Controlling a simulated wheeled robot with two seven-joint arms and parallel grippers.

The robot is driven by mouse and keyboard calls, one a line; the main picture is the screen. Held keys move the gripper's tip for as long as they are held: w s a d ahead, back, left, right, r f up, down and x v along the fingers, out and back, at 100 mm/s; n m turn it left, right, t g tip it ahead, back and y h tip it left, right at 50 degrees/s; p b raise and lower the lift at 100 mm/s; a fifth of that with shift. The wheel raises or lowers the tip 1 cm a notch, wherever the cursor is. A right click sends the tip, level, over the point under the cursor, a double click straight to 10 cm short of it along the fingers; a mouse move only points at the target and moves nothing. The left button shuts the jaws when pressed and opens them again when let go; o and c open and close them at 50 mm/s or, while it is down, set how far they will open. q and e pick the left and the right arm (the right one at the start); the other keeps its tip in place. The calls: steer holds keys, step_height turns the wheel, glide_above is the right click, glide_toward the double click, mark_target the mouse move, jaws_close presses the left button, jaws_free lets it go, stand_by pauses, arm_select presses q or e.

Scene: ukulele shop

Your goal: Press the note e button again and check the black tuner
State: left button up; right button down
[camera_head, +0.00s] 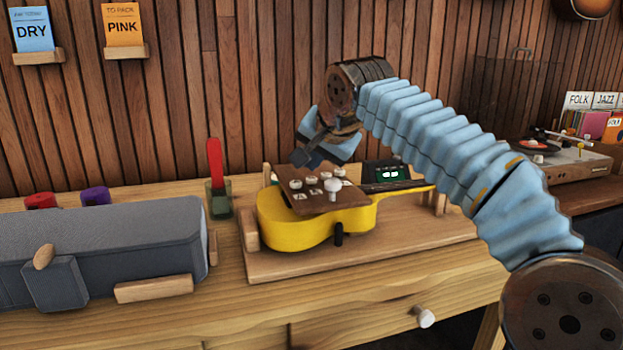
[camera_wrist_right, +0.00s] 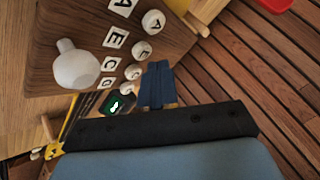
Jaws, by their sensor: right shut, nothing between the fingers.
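A brown button board (camera_head: 325,203) with white round buttons and letter labels sits over a yellow ukulele (camera_head: 290,229). The right wrist view shows labels A, E, C and G; the E label (camera_wrist_right: 115,37) has a white button (camera_wrist_right: 141,51) beside it. A larger white knob (camera_head: 333,190) stands at the board's front. The black tuner (camera_head: 386,173) is right of the board; its screen shows white marks, and it looks green in the wrist view (camera_wrist_right: 117,104). My right gripper (camera_head: 303,158) is shut and empty, above the board's back edge. My left gripper is out of view.
The ukulele lies on a wooden stand (camera_head: 420,236) on the workbench. A grey case (camera_head: 105,250) is at the left, with a green cup (camera_head: 219,205) holding a red item between. A record player (camera_head: 560,160) stands at the right. My right arm crosses above the stand.

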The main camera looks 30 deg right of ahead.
mark_target(314, 180)
steer(key=shift+f, duration=0.25)
steer(key=shift+f+b, duration=0.5)
steer(key=shift+f, duration=0.05)
stand_by(0.6)
steer(key=shift+r, duration=0.1)
steer(key=shift+r+p, duration=0.9)
steer(key=shift+p, duration=0.1)
step_height(314, 180, up, 3)
steer(key=p, duration=0.3)
steer(key=shift+r, duration=1)
